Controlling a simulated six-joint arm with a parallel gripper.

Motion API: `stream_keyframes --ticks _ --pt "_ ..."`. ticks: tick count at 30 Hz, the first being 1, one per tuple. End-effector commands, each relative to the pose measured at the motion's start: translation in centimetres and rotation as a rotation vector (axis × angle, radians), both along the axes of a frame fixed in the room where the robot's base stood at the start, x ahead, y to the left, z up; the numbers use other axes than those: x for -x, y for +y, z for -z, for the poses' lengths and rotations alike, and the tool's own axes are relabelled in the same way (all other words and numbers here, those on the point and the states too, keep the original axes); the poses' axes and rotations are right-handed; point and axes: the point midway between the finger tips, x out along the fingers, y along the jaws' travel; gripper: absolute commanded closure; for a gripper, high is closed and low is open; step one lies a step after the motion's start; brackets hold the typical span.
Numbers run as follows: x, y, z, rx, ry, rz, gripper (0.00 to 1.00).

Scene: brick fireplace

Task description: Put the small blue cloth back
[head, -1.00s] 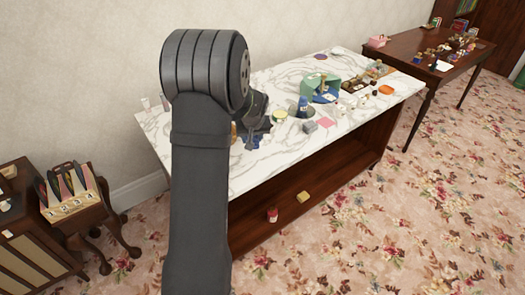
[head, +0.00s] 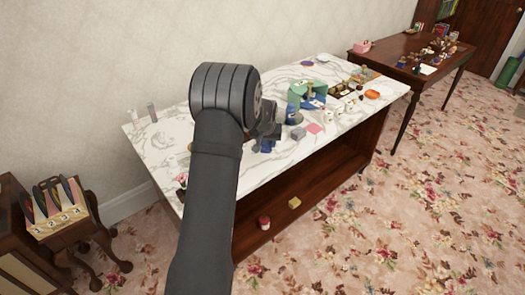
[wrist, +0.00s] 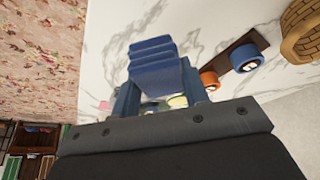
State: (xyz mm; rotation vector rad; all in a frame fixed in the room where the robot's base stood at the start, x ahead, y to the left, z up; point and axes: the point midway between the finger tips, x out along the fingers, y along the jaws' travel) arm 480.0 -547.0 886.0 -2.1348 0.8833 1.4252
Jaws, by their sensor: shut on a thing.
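The small blue cloth (wrist: 153,62) is a folded stack of layers in the wrist view. My gripper (wrist: 160,86) is shut on it, with one blue-grey finger on each side. In the head view a blue patch, apparently the cloth (head: 264,147), shows beside my gripper (head: 270,132) over the marble tabletop (head: 158,142). My arm hides part of the table there. I cannot tell whether the cloth touches the top.
A grey block (head: 298,133), pink square (head: 314,128), blue bottle (head: 292,114) and green holder (head: 308,92) stand to the right. The wrist view shows an orange roll (wrist: 209,79), a blue roll (wrist: 246,58) and a wicker basket (wrist: 303,34). The right front tabletop has free room.

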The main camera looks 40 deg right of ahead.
Motion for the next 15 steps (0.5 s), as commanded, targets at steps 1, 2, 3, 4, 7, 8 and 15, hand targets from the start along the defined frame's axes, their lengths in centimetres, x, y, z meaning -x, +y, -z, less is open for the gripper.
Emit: stream_keyframes --ticks 1,2,3,4,7,8,15 --pt "-0.8 0.2 0.5 0.0 0.0 -0.003 0.88" --pt "-1.1 0.2 0.7 0.0 0.0 -0.002 0.88" --pt "-1.4 0.3 0.9 0.0 -0.001 -0.001 0.88" --pt "-1.6 0.3 0.9 0.0 -0.001 -0.001 0.88" --pt "-1.9 0.4 1.3 0.001 -0.001 0.0 0.88" --pt "-1.9 0.4 1.6 0.0 0.0 0.0 0.88" --pt "-1.8 0.4 4.8 -0.001 0.0 0.001 0.88"
